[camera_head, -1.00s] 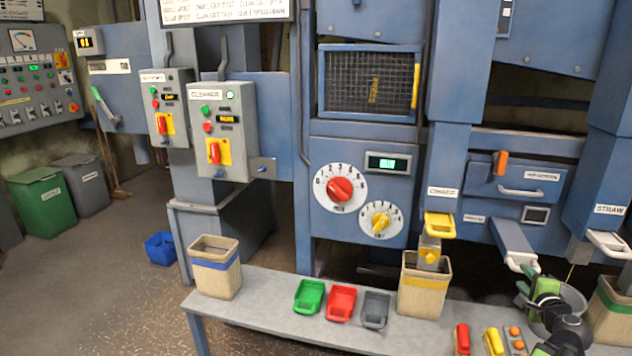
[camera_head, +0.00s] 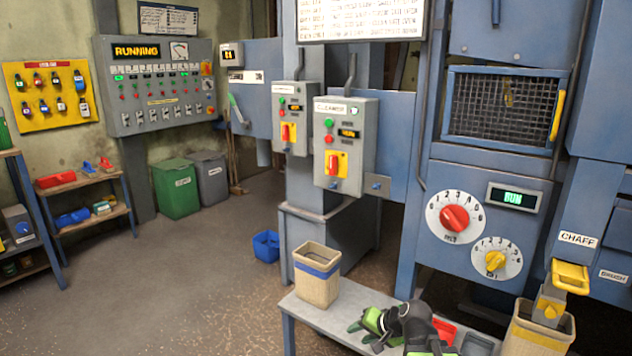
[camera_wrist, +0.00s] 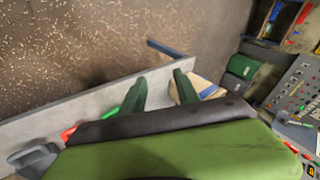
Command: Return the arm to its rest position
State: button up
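My gripper (camera_head: 360,328) is over the grey bench in the head view, with the green and black arm behind it. In the wrist view its two dark green fingers (camera_wrist: 158,82) stand apart with nothing between them, so it is open and empty. The bench (camera_wrist: 75,112) lies beneath. A bin with a blue band (camera_head: 318,277) stands on it to the left of my gripper. The green scoop is mostly hidden by my gripper; the red scoop (camera_head: 445,331) is partly hidden by the arm.
A grey scoop (camera_head: 478,344) and a yellow-banded bin (camera_head: 540,332) under the chaff spout (camera_head: 569,277) are to the right. A blue tub (camera_head: 266,246) sits on the floor. Green (camera_head: 175,190) and grey (camera_head: 209,178) bins stand farther back. The floor at left is clear.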

jog(key=s+a+f+n+g+h, duration=0.2)
jog(key=s+a+f+n+g, duration=0.15)
jog(key=s, duration=0.25)
jog(key=s+d+f+n+g+h, duration=0.1)
jog(key=s+d+f+g+h, duration=0.15)
jog(key=s+d, duration=0.3)
notch_tip(320, 180, up, 24)
jog(key=d+p, duration=0.1)
jog(key=p, duration=2.2)
jog(key=shift+s, duration=0.15)
jog(key=shift+d+f+h, duration=0.1)
jog(key=shift+f+h, duration=0.05)
jog(key=shift+h, duration=0.1)
jog(key=shift+d, duration=0.1)
